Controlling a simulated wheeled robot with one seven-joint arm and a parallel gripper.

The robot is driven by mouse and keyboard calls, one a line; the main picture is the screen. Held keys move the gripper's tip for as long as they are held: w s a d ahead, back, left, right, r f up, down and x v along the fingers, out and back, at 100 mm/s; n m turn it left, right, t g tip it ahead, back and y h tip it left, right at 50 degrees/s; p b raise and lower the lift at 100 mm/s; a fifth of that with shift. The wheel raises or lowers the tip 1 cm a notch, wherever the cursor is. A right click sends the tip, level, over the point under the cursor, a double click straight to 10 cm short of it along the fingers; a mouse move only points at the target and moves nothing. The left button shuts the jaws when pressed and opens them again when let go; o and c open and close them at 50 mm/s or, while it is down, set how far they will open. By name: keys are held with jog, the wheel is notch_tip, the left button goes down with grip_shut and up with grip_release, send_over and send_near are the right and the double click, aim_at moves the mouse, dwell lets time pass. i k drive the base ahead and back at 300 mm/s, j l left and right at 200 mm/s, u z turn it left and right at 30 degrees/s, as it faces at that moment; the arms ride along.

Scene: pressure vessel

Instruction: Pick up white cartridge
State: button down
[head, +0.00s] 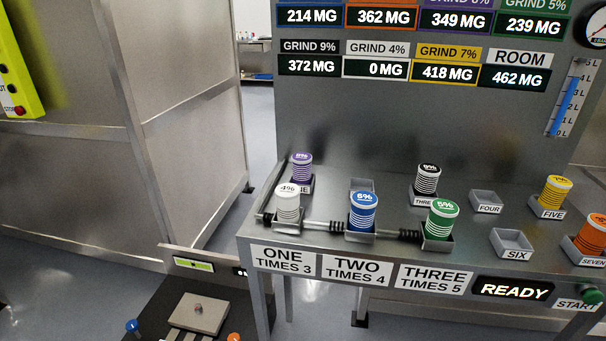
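The white cartridge (288,206), marked 4% on its top, stands upright in the front-left holder of the metal bench (330,180), behind the sign ONE TIMES 3 (283,261). Its lower end is in the holder. The purple cartridge (301,172) stands close behind it. The blue cartridge (363,212), marked 6%, stands to its right in the front row. My gripper is not in view.
A green cartridge (440,221), black cartridge (428,179), yellow cartridge (556,192) and orange cartridge (593,238) stand farther right. Tray FOUR (486,202) and tray SIX (512,243) are empty. A dark unit with knobs (200,312) stands front left. Floor shows left of the bench.

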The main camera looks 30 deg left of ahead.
aim_at(287, 194)
jog(key=i+j, duration=0.15)
jog(key=i, duration=0.3)
jog(key=i+j, duration=0.15)
jog(key=i, duration=0.25)
jog(key=u, duration=0.05)
